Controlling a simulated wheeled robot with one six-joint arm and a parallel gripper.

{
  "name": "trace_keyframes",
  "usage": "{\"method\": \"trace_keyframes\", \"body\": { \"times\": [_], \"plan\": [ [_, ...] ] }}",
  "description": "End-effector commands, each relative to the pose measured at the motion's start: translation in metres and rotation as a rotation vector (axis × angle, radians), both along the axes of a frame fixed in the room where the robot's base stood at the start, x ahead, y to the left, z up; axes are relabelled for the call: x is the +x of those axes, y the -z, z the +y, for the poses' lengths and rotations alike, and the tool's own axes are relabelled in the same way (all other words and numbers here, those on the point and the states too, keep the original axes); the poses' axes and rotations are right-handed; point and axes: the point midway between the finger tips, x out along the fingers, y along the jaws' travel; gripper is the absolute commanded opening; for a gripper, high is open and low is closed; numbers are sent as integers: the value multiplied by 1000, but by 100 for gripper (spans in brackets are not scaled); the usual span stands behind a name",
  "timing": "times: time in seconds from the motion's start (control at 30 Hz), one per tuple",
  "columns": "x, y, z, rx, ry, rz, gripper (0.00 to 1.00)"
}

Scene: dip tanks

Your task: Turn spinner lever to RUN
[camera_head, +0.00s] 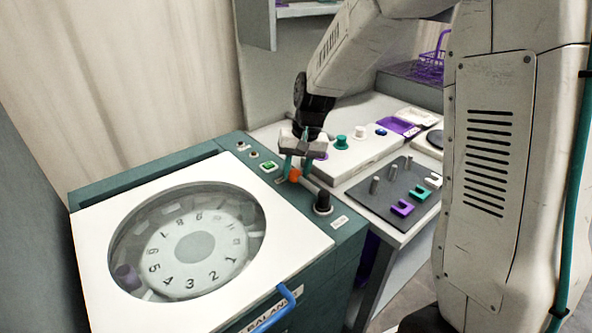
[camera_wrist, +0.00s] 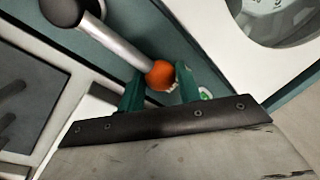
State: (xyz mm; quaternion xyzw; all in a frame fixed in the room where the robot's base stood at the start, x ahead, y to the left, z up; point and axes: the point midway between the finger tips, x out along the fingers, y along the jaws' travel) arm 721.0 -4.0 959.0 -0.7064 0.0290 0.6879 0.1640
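The spinner lever is a grey rod (camera_head: 309,186) with an orange ball knob (camera_head: 294,174) and a dark round pivot (camera_head: 323,203), on the teal panel at the right of the spinner (camera_head: 205,317). My gripper (camera_head: 296,168) reaches down from above, with one teal finger on each side of the knob. In the wrist view, the knob (camera_wrist: 160,75) sits between the fingertips and fills nearly the whole gap, so the gripper looks shut on it. The rod (camera_wrist: 115,43) runs up-left to the pivot (camera_wrist: 62,10). No RUN mark is readable.
The spinner's round window (camera_head: 195,248) shows a numbered dial. A blue handle (camera_head: 272,315) is at its front edge. Small buttons, one green (camera_head: 268,166), lie behind the lever. A dark pegged plate (camera_head: 370,195) and a white control box (camera_head: 350,156) stand close on the right.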

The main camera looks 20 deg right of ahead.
Motion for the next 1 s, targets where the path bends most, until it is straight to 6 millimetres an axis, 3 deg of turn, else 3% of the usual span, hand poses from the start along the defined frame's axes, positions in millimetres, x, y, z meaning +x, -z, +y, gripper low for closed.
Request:
{"method": "trace_keyframes", "body": {
  "times": [0.37,1.0],
  "plan": [
    [-3,0,8,0,-83,-1,0],
    [-38,-1,53,-1,-643,1,0]
  ]
}}
